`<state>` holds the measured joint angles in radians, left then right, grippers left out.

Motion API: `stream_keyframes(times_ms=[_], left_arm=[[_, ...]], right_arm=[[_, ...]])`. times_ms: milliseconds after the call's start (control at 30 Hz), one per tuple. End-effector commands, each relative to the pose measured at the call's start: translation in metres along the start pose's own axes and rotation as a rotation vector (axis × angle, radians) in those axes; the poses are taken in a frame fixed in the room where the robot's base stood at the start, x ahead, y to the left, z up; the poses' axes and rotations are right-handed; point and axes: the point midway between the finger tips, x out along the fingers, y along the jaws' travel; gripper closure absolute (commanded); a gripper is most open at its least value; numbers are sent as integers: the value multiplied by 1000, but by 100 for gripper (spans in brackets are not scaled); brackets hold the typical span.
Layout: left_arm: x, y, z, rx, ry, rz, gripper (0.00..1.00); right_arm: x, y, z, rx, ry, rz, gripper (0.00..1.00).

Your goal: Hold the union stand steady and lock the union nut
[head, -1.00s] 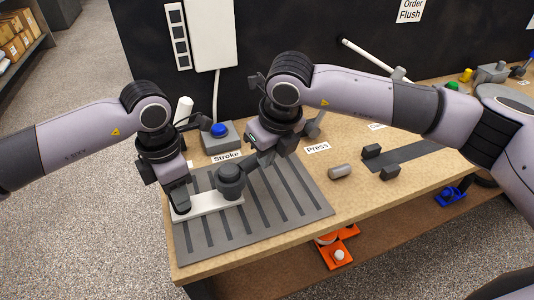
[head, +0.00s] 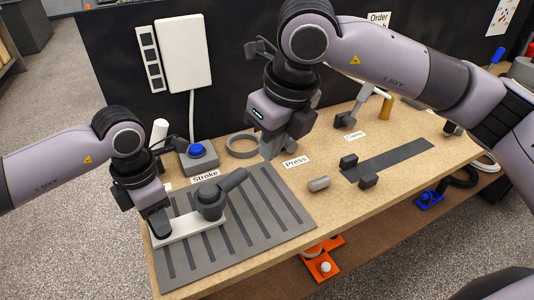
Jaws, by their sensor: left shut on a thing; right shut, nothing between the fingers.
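The union stand is a pale flat bar (head: 188,228) lying on the grey slotted mat. A dark grey round union nut (head: 210,202) stands on its right part, with a thick dark arm (head: 233,181) sticking out to the upper right. My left gripper (head: 158,230) is shut on the left end of the pale bar; its fingers hide that end. My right gripper (head: 269,154) is shut and empty, up and to the right of the nut and apart from it.
A box with a blue button (head: 197,151) stands behind the mat (head: 262,228). A grey ring (head: 242,146) lies to its right. The table's front edge is close to the mat.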

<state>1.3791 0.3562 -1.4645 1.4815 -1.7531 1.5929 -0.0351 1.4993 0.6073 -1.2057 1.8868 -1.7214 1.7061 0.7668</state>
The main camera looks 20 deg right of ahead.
Motion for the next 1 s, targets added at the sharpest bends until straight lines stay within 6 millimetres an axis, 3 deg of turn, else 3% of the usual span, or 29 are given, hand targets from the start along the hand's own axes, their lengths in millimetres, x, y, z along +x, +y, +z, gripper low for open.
stream_keyframes(times_ms=[367,400,467,500,833,1000], left_arm=[[-1,0,0,0,-2,1,100],[-1,0,0,0,-2,1,57],[-1,0,0,0,-2,1,37],[-1,0,0,0,-2,1,33],[-4,0,0,0,-2,1,33],[-28,1,1,0,-4,4,33]], right_arm=[[-1,0,0,0,0,0,100],[-1,0,0,0,0,0,100],[-1,0,0,0,0,0,100],[-1,0,0,0,0,0,100],[-1,0,0,0,0,0,100],[-1,0,0,0,0,0,100]])
